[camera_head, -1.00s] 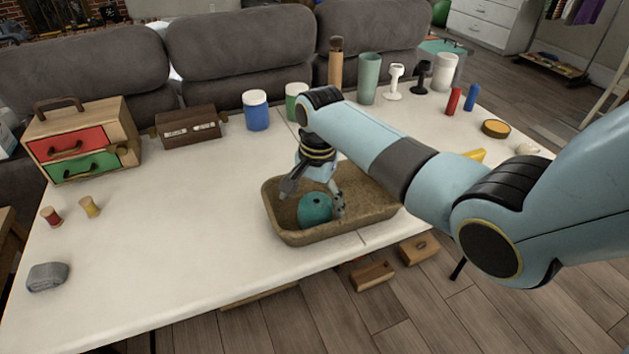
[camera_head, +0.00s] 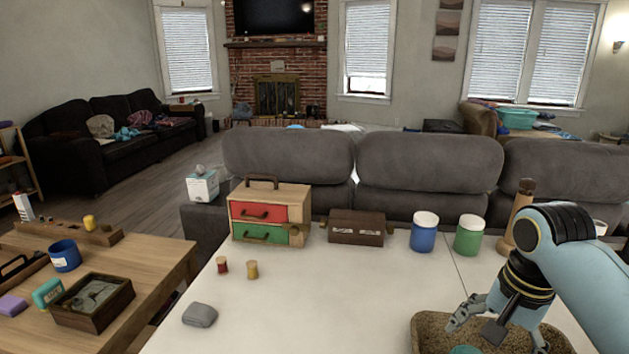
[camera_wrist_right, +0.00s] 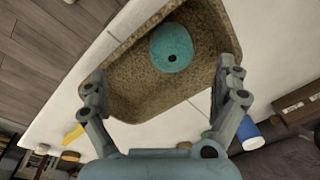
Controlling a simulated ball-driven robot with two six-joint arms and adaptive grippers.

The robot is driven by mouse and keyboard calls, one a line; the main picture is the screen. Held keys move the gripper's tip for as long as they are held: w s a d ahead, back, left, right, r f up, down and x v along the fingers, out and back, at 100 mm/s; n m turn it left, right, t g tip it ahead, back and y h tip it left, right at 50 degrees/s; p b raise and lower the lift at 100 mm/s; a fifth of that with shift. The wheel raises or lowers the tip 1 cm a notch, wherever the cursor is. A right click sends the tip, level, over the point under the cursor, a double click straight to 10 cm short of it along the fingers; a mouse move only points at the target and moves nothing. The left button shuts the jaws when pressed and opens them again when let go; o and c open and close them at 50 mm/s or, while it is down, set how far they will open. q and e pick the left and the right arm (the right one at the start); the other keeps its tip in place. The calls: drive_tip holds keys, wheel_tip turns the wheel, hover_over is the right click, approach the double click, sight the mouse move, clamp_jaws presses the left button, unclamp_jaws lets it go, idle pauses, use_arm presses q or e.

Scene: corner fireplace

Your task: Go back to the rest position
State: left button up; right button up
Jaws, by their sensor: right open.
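My right gripper (camera_head: 497,328) is at the lower right in the head view, above a brown speckled tray (camera_head: 427,330) on the white table. Its fingers are spread and empty. In the right wrist view the open gripper (camera_wrist_right: 165,100) frames the tray (camera_wrist_right: 125,82). A teal ball (camera_wrist_right: 171,47) with a dark hole lies in the tray, apart from the fingers. Only the top of the ball (camera_head: 465,350) shows at the bottom edge of the head view. My left gripper is not in view.
On the white table (camera_head: 330,300) stand a small drawer chest (camera_head: 270,212), a brown box (camera_head: 357,228), a blue jar (camera_head: 424,232), a green jar (camera_head: 468,236), two spools and a grey lump (camera_head: 200,314). A wooden table (camera_head: 150,265) is at left. Grey sofa (camera_head: 430,172) behind.

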drive_tip(key=s+a+r+n+t, duration=0.1)
drive_tip(key=s+r+n, duration=0.1)
drive_tip(key=s+n, duration=0.6)
drive_tip(key=s+a+r+n+t, duration=0.1)
drive_tip(key=s+a+r+n, duration=0.15)
drive_tip(key=s, duration=1.05)
drive_tip(key=s+d+f+g+b, duration=0.1)
drive_tip(key=d+f+b, duration=0.1)
drive_tip(key=f, duration=1.2)
drive_tip(key=d+f+b, duration=0.1)
drive_tip(key=f+b, duration=0.1)
drive_tip(key=f, duration=1.3)
drive_tip(key=s+d+f+g+b, duration=0.1)
drive_tip(key=s+f+b, duration=0.3)
drive_tip(key=s+f, duration=1.5)
wheel_tip(320, 180, down, 2)
drive_tip(key=shift+s+f+h, duration=0.2)
drive_tip(key=shift+s+h, duration=0.05)
drive_tip(key=shift+h, duration=0.15)
drive_tip(key=shift+d, duration=0.1)
